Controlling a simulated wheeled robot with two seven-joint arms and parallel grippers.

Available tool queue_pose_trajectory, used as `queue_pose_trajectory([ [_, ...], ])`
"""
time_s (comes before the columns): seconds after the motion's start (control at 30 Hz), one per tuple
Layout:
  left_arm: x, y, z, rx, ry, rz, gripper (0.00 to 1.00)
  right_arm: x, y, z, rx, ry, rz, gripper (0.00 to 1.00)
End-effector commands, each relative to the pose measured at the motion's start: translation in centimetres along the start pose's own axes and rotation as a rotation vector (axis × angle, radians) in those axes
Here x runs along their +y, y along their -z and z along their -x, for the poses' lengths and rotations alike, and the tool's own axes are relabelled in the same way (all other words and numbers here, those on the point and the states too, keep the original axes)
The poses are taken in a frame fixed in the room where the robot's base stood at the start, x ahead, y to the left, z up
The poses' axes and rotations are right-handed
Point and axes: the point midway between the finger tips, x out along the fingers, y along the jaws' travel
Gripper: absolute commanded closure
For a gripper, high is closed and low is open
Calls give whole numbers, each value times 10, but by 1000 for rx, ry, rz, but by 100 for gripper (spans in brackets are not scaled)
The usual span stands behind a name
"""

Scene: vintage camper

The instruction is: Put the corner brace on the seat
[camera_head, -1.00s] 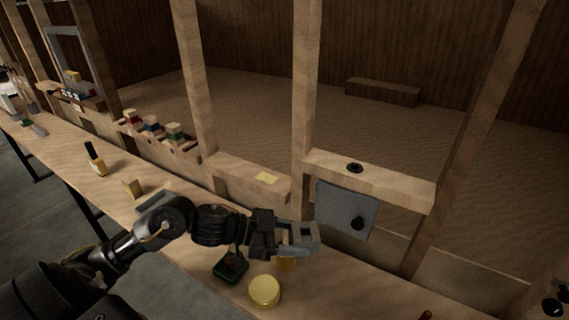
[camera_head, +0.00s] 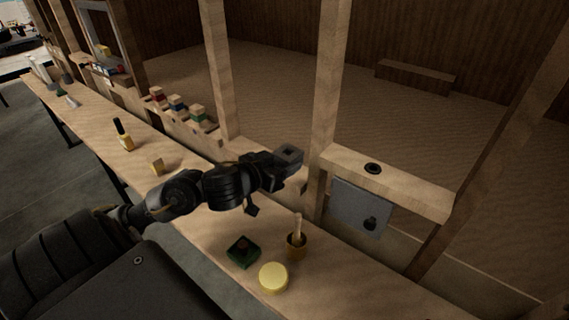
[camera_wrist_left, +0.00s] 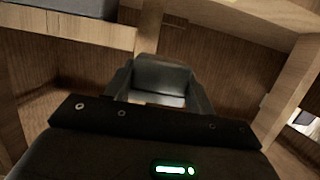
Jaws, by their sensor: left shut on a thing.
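My left gripper (camera_head: 288,157) is shut on a grey metal piece, which I take to be the corner brace. In the left wrist view the brace (camera_wrist_left: 160,78) sits between the two fingers, with a darker upper face and a brighter lower face. In the head view the gripper is in front of the low wooden ledge between two posts, apparently above the bench. A pale yellow patch on that ledge, possibly the seat, showed earlier and is now hidden behind my gripper. I cannot tell any contact with the ledge. My right gripper is not in view.
A grey plate (camera_head: 360,208) with a black knob hangs right of the post (camera_head: 328,100).

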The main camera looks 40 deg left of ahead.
Motion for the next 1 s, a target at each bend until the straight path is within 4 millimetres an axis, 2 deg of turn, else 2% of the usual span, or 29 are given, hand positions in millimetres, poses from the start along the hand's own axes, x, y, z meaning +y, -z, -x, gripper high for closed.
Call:
queue_pose_trajectory([
  [0.17, -6, 1, 1, 0, 31, 10, 75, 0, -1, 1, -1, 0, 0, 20],
  [0.27, -12, -2, -7, 0, 33, 10, 75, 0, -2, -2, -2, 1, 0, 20],
  [0.6, -66, -18, -79, -1, 33, 10, 75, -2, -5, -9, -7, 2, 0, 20],
  [0.7, -76, -36, -97, -2, 31, 11, 75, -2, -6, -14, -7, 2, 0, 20],
  [0.83, -86, -50, -114, -1, 30, 10, 75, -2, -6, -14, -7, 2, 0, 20],
  [1.0, -91, -57, -124, 1, 28, 8, 75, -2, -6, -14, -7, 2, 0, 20],
])
